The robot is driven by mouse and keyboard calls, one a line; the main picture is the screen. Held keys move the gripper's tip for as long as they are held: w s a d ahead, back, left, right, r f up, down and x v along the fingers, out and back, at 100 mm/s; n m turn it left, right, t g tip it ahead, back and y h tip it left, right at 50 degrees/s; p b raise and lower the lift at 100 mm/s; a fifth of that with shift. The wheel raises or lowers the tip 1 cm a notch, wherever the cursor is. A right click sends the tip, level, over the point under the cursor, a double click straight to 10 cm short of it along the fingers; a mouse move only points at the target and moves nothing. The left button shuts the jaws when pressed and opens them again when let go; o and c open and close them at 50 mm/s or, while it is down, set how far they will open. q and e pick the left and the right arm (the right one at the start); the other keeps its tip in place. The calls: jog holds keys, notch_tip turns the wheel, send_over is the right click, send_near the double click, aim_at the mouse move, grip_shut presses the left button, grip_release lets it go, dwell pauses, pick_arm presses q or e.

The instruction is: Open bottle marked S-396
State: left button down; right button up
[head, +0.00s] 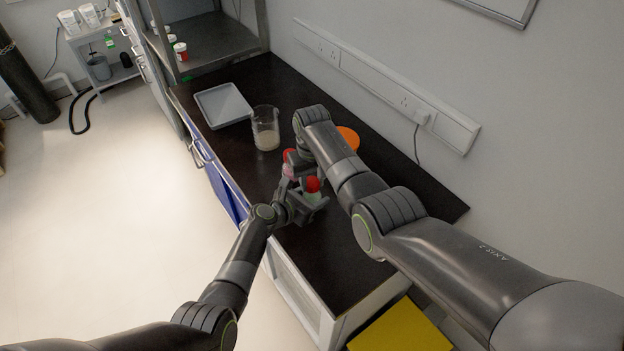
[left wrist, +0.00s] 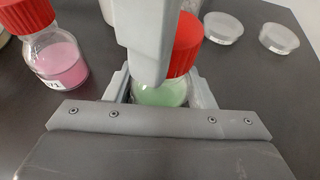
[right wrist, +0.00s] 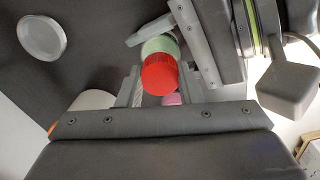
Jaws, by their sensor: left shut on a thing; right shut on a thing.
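A bottle of green liquid (left wrist: 160,96) with a red cap (left wrist: 186,45) stands between the fingers of my left gripper (head: 303,206), which is shut around its body. The cap (right wrist: 159,74) sits between the fingers of my right gripper (right wrist: 159,84), which is shut on it from above. One grey right finger hides part of the cap and bottle in the left wrist view. A second red-capped bottle, with pink liquid (left wrist: 62,66), stands beside it; it also shows in the head view (head: 288,171). No S-396 marking is readable on the held bottle.
A beaker (head: 265,137) and a grey tray (head: 222,105) stand farther back on the dark bench. An orange item (head: 348,137) is partly behind my right arm. Clear round dishes (left wrist: 223,28) lie near the bottles. The bench's front end is clear.

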aim_at(312, 181)
jog(key=n, duration=1.2)
jog(key=shift+n, duration=0.3)
jog(key=n, duration=1.2)
jog(key=shift+r, duration=0.1)
jog(key=shift+r, duration=0.1)
jog(key=shift+r, duration=1)
jog(key=shift+r, duration=2)
pick_arm(q)
jog(key=c, duration=0.6)
grip_release()
